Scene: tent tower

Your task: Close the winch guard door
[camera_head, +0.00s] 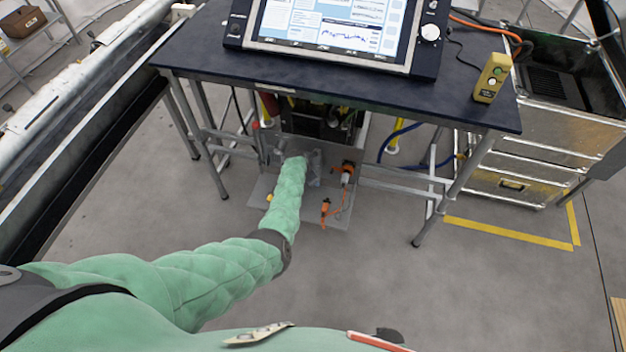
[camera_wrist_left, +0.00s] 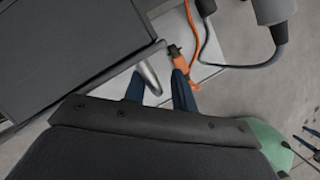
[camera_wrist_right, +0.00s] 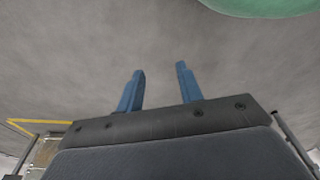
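The winch (camera_head: 318,118) is a dark machine under the table, partly hidden by the tabletop. In the left wrist view a dark grey panel (camera_wrist_left: 75,45) with a pale edge fills the upper left; it looks like the guard door, but I cannot tell how far it stands open. A curved metal bar (camera_wrist_left: 150,78), perhaps its handle, lies between the fingers of my left gripper (camera_wrist_left: 160,88). That gripper is open, and contact cannot be told. In the head view my green sleeve hides it. My right gripper (camera_wrist_right: 160,88) is open and empty above bare floor.
An orange plug (camera_wrist_left: 182,66) with an orange cable is close by my left fingertips. The dark table (camera_head: 320,80) overhangs the winch and carries a screen (camera_head: 325,22) and a yellow button box (camera_head: 491,80). Table legs flank my left arm. The floor at front right is clear.

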